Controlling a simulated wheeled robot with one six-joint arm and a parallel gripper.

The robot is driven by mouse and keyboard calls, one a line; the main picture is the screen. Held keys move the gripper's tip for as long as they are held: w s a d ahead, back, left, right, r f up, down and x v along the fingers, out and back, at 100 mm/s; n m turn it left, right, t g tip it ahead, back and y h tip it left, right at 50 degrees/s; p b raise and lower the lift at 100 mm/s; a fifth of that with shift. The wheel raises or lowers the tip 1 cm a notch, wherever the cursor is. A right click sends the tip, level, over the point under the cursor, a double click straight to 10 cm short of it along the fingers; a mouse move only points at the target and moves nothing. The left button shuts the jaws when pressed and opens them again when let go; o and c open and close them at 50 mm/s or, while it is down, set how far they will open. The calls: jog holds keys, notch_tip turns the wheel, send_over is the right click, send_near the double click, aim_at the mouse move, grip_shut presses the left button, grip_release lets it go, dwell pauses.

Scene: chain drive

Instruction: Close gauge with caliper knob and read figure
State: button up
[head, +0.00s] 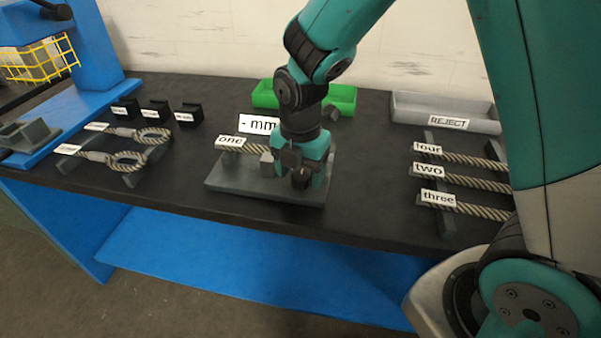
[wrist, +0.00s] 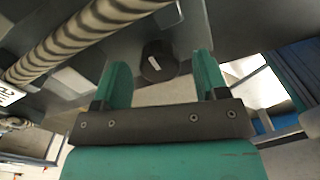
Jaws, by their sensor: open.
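The caliper gauge (head: 225,182) is a grey plate on the black bench, with a rope labelled "one" (head: 231,141) lying across it. The display behind it reads "- mm" (head: 259,123). The black caliper knob (head: 301,179) is at the gauge's right front; in the wrist view the knob (wrist: 158,62) has a white mark and lies ahead between my fingertips. My gripper (head: 305,176) is open and over the knob, its green fingers to either side in the wrist view (wrist: 163,80). Whether a finger touches the knob cannot be told.
Ropes labelled "four", "two" (head: 429,170) and "three" lie on a rack at the right. Looped ropes (head: 125,160) lie at the left near small black labelled blocks (head: 157,112). A green tray (head: 343,99) and a grey REJECT tray (head: 412,105) stand at the back.

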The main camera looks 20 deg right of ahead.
jog(key=shift+f, duration=0.4)
jog(key=c, duration=0.9)
jog(key=shift+c, duration=0.2)
jog(key=shift+r+m, duration=0.1)
jog(key=shift+m, duration=0.3)
jog(key=m+p, duration=0.2)
jog(key=m, duration=0.3)
jog(key=m+p, duration=0.1)
jog(key=m, duration=0.5)
